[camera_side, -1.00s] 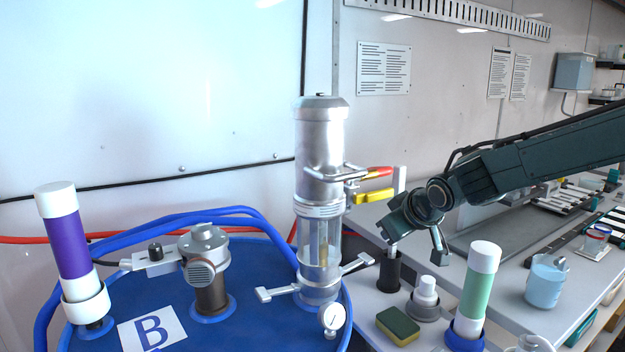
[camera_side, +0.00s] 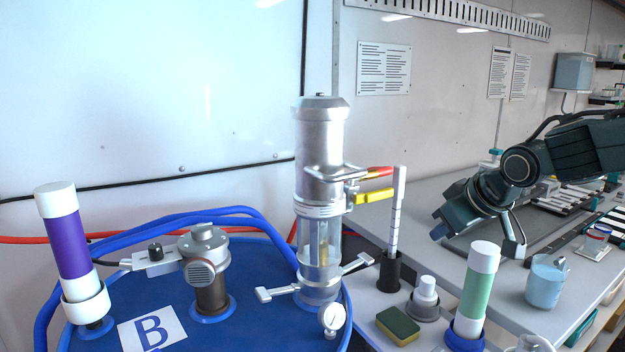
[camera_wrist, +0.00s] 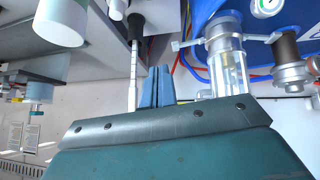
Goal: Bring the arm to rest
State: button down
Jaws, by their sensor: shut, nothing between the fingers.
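My gripper (camera_side: 440,231) is in the right half of the side view, above the grey bench (camera_side: 440,203) and apart from everything near it. In the wrist view its two blue fingers (camera_wrist: 156,87) are pressed together with nothing between them. A white graduated stick (camera_side: 397,210) stands upright in a black holder (camera_side: 389,272), left of my gripper. The stick also shows in the wrist view (camera_wrist: 133,75).
A metal pump with a clear cylinder (camera_side: 320,250) stands on the blue drum (camera_side: 240,300).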

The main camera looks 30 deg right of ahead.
jog(key=s+f+g+y, duration=0.1)
jog(key=s+g, duration=0.1)
jog(key=s, duration=2.1)
jog(key=shift+d, duration=0.45)
jog(key=c, duration=2.2)
grip_release()
jog(key=shift+f, duration=0.1)
